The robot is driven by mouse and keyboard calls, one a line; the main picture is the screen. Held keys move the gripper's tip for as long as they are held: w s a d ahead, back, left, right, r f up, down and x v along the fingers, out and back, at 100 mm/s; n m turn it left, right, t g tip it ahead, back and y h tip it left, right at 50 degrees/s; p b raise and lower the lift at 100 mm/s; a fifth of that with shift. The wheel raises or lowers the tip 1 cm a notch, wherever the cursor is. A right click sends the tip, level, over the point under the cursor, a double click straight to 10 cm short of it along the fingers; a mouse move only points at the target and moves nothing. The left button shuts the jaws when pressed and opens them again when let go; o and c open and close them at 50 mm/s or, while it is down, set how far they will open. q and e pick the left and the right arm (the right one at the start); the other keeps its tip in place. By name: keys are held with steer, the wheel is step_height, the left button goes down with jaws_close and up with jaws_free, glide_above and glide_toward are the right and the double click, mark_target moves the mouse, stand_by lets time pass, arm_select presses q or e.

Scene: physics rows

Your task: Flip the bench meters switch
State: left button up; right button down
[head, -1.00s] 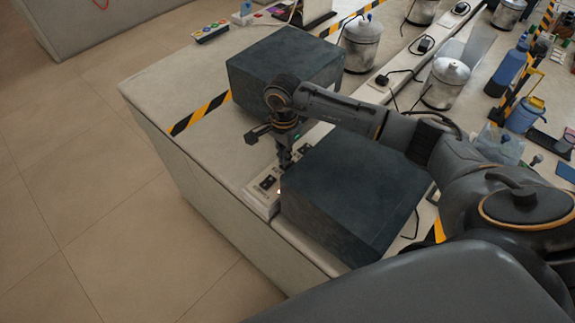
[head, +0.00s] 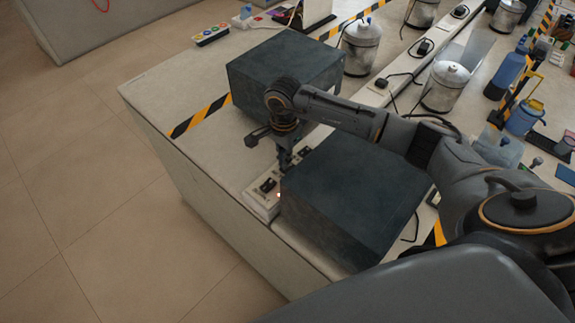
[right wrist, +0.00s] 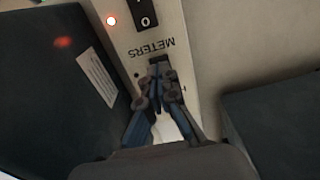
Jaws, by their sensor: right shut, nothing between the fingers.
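A pale switch panel (head: 262,199) lies on the bench between two dark boxes, with several black switches on it. In the right wrist view, the panel (right wrist: 183,85) carries the upside-down word METERS. My left gripper is not in view.
A near dark box (head: 355,200) and a far dark box (head: 285,70) flank the panel closely. Metal canisters (head: 445,85) and cables stand farther right.

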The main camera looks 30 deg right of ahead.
steer(key=shift+f+b, duration=1)
steer(key=shift+f, duration=0.05)
stand_by(0.6)
steer(key=shift+r, duration=0.2)
steer(key=shift+r+p, duration=0.6)
steer(key=shift+r, duration=0.25)
steer(key=shift+r+p, duration=1.15)
steer(key=shift+r, duration=1.35)
